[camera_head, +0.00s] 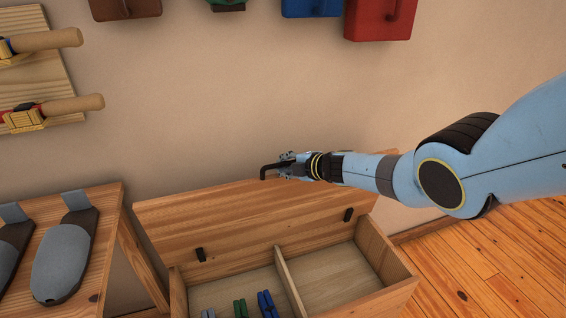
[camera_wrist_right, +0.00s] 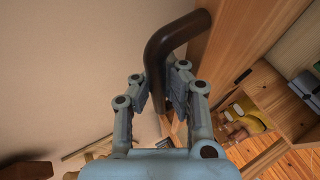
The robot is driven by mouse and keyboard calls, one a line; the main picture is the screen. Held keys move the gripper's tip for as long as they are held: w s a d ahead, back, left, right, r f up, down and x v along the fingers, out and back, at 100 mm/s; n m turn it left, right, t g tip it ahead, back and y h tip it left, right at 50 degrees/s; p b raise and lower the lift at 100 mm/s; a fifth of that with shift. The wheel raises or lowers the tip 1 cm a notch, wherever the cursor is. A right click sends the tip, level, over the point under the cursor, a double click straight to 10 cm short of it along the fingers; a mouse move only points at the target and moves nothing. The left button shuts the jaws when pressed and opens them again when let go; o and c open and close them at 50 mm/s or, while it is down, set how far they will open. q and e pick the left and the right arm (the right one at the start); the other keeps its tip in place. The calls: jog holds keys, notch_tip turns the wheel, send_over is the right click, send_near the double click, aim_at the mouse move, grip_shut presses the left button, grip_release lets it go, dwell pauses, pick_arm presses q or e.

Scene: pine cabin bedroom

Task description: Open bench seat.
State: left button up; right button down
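The wooden bench (camera_head: 401,290) stands against the wall with its seat lid (camera_head: 236,226) raised on two dark hinges, so the inside shows. A dark bent handle (camera_head: 268,170) is at the lid's upper edge. My right gripper (camera_head: 286,167) is at this handle, its arm reaching in from the right. In the right wrist view the handle (camera_wrist_right: 168,50) passes between the fingers (camera_wrist_right: 163,92), which look closed around it. The lid also shows there as a wood panel (camera_wrist_right: 240,30). My left gripper is not in view.
A divider (camera_head: 289,280) splits the bench inside; several coloured clips (camera_head: 240,308) lie in the left compartment. A wooden stand (camera_head: 112,215) with grey-soled shoes (camera_head: 65,255) is on the left. Bags (camera_head: 380,18) and a peg board (camera_head: 50,70) hang on the wall. Floor at right is clear.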

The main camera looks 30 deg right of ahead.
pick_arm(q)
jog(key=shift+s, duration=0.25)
pick_arm(e)
jog(key=shift+w+d+r, duration=0.15)
jog(key=shift+w+r, duration=0.15)
jog(key=shift+r, duration=0.2)
jog(key=c, duration=1.4)
grip_release()
jog(key=shift+s, duration=0.25)
jog(key=shift+o, duration=0.4)
jog(key=shift+f, duration=0.15)
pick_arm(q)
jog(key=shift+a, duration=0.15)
pick_arm(e)
jog(key=shift+s+f, duration=0.1)
jog(key=shift+s, duration=0.05)
jog(key=shift+s, duration=0.65)
jog(key=v, duration=1)
jog(key=shift+d+r, duration=0.15)
jog(key=shift+r, duration=0.3)
